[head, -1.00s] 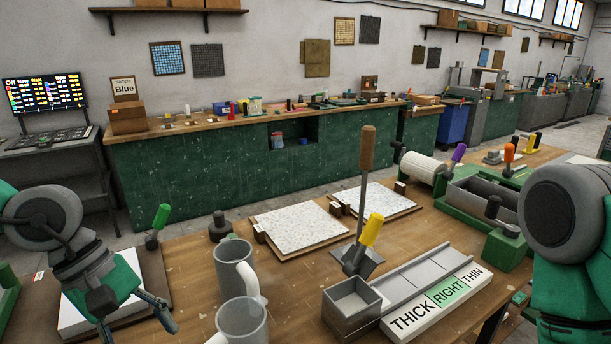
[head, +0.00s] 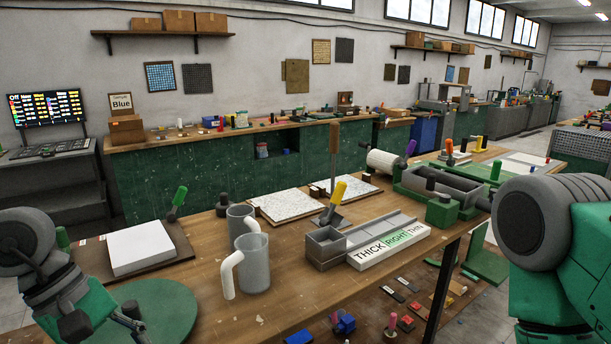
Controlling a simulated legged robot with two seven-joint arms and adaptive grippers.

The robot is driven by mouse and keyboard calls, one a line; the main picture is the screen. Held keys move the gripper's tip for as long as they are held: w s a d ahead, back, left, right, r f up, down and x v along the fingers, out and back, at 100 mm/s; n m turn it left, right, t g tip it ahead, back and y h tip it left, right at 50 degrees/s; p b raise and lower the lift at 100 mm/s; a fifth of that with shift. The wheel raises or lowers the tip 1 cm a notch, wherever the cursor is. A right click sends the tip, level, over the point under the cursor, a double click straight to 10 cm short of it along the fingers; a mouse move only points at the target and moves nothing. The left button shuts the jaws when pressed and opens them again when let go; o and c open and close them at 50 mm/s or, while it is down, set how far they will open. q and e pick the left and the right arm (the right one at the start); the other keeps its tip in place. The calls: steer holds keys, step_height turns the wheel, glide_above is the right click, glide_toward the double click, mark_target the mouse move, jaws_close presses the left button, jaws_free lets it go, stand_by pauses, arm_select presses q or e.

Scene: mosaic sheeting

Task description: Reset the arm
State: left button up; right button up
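My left arm comes in at the lower left, in front of a green round surface. Its gripper (head: 135,326) shows only in part at the bottom edge, and I cannot tell whether its fingers are open or shut. My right arm stands at the right edge, with a large grey joint and green links. My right gripper is outside the picture. I see nothing held by either arm.
The wooden workbench (head: 205,280) carries two grey mugs (head: 254,265), speckled sheets (head: 284,204), a white slab (head: 142,248), a THICK/RIGHT/THIN gauge (head: 388,246) and a green roller machine (head: 440,212). A lower shelf (head: 372,325) holds small parts.

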arm_select(q)
steer(key=s+a+f+m+y+b, duration=0.1)
steer(key=s+a+f+m+y, duration=0.15)
steer(key=f, duration=0.55)
steer(key=s+a+f+m+t+y+b, duration=0.1)
steer(key=a+f+y+b, duration=0.15)
steer(key=f, duration=0.45)
steer(key=s+a+f+m+y+b, duration=0.1)
steer(key=a+f+y, duration=0.15)
steer(key=f, duration=0.55)
steer(key=s+d+f+m+h+b, duration=0.2)
steer(key=s+f+m, duration=0.6)
steer(key=s+f, duration=0.4)
steer(key=shift+d+f+b, duration=0.55)
steer(key=shift+d+b, duration=0.15)
steer(key=shift+b, duration=0.15)
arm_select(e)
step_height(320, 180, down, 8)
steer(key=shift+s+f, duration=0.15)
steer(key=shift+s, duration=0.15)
arm_select(q)
steer(key=shift+h, duration=0.25)
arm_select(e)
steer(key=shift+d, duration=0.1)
